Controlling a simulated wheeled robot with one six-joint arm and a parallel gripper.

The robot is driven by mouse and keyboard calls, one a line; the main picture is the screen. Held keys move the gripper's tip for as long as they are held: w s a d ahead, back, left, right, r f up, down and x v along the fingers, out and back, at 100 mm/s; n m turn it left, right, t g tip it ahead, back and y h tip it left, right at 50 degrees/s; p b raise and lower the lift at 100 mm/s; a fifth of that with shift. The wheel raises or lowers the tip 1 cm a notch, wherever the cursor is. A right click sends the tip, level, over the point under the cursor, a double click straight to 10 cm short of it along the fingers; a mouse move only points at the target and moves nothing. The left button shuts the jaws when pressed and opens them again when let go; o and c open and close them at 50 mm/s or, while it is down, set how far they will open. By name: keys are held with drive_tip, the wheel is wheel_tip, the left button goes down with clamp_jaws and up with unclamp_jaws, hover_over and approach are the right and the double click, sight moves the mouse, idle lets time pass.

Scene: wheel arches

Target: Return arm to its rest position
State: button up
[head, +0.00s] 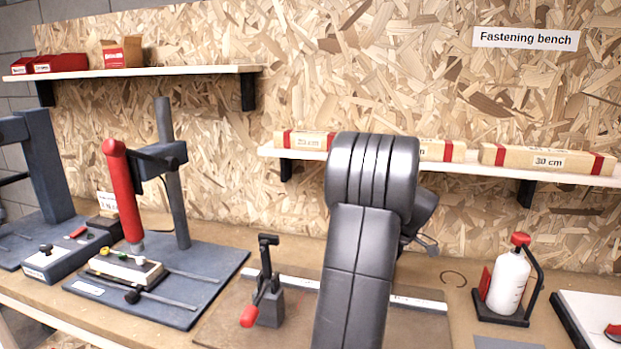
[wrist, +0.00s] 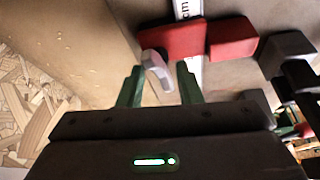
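My grey arm (head: 362,240) rises through the middle of the head view, bent over at its top, above the workbench. My gripper (wrist: 160,82) shows in the wrist view with two green fingers spread apart, so it is open. A small pale metal piece (wrist: 157,68) shows beyond and between the fingertips; the fingers do not visibly press on it. It adjoins a red block (wrist: 180,40). In the head view the gripper is mostly hidden behind my arm.
A toggle clamp (head: 268,300) with a red handle stands left of my arm. A press (head: 178,190) with a red handle is farther left. A white bottle (head: 509,282) in a stand is at right. Shelves (head: 200,72) with boxes hang behind.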

drive_tip(key=shift+s+m+t+h+p, duration=0.1)
drive_tip(key=shift+m+t+h+p, duration=0.2)
drive_tip(key=shift+m, duration=0.7)
drive_tip(key=shift+m+t+h+p, duration=0.15)
drive_tip(key=shift+m+t, duration=0.25)
drive_tip(key=shift+m, duration=0.6)
drive_tip(key=shift+r, duration=0.15)
